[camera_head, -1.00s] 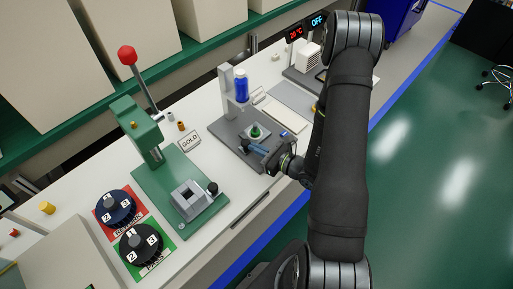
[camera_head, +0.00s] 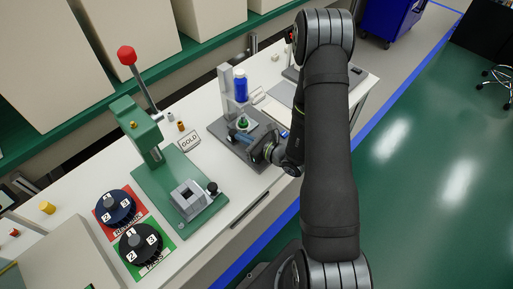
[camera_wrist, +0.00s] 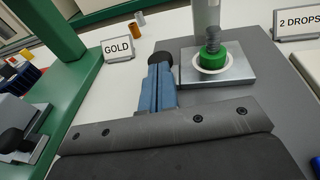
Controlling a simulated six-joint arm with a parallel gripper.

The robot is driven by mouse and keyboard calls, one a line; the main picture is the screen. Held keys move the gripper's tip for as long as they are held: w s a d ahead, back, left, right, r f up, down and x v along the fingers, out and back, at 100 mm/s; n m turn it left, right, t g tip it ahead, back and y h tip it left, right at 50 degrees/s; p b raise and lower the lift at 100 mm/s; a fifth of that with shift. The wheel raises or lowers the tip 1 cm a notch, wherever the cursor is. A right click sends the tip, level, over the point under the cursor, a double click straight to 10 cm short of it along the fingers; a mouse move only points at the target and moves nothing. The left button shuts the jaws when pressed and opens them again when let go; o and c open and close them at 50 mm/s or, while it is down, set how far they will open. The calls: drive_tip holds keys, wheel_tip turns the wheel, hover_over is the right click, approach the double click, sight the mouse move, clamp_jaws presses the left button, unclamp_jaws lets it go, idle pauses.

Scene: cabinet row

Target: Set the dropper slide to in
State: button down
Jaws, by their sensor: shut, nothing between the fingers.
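The dropper station has a grey base (camera_head: 222,129) with an upright post and a blue bottle (camera_head: 241,85) above it. Its slide is a metal plate (camera_wrist: 240,78) carrying a green-based piece (camera_wrist: 212,58) with a grey threaded top, which also shows below the bottle in the head view (camera_head: 243,122). A black knob (camera_wrist: 161,58) is at the plate's left side in the wrist view. My gripper (camera_wrist: 160,70) has its blue fingers shut and empty, tips against or just at the knob. In the head view my gripper (camera_head: 237,136) is low over the base, beside the plate.
A green lever press (camera_head: 170,180) with a red-knobbed handle stands to the left. A GOLD sign (camera_head: 189,141) stands between press and station. A "2 DROPS" sign (camera_wrist: 298,22) is right of the plate.

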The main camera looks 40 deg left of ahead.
drive_tip(key=shift+a+r, duration=0.15)
drive_tip(key=shift+a, duration=0.15)
drive_tip(key=v, duration=1.4)
drive_tip(key=shift+d, duration=0.3)
drive_tip(key=shift+a, duration=0.1)
drive_tip(key=shift+x, duration=6.75)
